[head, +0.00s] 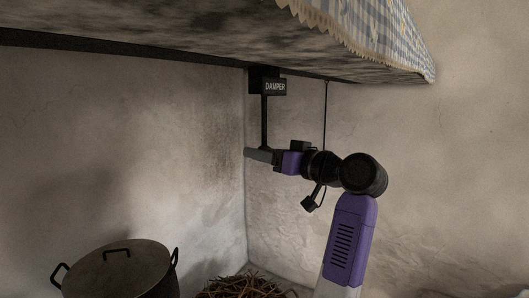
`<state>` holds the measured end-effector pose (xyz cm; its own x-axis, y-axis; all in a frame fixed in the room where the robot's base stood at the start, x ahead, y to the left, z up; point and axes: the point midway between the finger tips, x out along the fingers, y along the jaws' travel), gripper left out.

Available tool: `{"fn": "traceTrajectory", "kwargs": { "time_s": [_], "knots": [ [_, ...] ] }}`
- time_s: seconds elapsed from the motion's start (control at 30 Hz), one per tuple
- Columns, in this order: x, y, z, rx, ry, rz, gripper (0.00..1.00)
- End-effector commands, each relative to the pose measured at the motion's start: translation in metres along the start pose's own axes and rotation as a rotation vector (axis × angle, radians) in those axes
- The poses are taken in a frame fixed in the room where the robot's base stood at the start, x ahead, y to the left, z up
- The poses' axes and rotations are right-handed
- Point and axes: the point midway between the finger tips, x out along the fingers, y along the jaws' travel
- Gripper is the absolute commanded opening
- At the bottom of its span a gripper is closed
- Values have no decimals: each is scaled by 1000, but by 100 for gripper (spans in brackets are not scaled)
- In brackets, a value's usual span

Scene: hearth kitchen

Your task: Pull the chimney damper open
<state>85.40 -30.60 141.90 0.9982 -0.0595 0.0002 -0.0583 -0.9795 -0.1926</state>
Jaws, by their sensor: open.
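The damper's black plate with white letters, "DAMPER" (275,87), sits under the edge of the hood near the wall corner. A black damper rod (264,122) hangs straight down from beside it. My gripper (250,154), with grey fingers, points left at the rod's lower end. Its jaws are open. The rod's lower end is hidden at the fingers, so I cannot tell whether they touch it or surround it.
A thin dark line (325,110) hangs from the hood to behind my arm. The sooty hood (180,40) with a checked cloth (370,30) is overhead. A lidded pot (118,270) stands lower left, and a heap of twigs (243,288) lies below in the corner.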

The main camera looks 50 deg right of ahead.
Motion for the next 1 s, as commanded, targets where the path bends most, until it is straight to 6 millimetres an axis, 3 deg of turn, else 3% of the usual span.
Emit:
{"fn": "traceTrajectory", "kwargs": {
  "time_s": [0.2, 0.5, 0.77, 1.0],
  "knots": [
    [0, 0, 0, 0, 0, 0, 57],
    [0, 0, 0, 0, 0, 1, 0],
    [0, 0, 1, 0, 0, 1, 0],
    [0, 6, 29, -1, -3, 2, 0]
  ]
}}
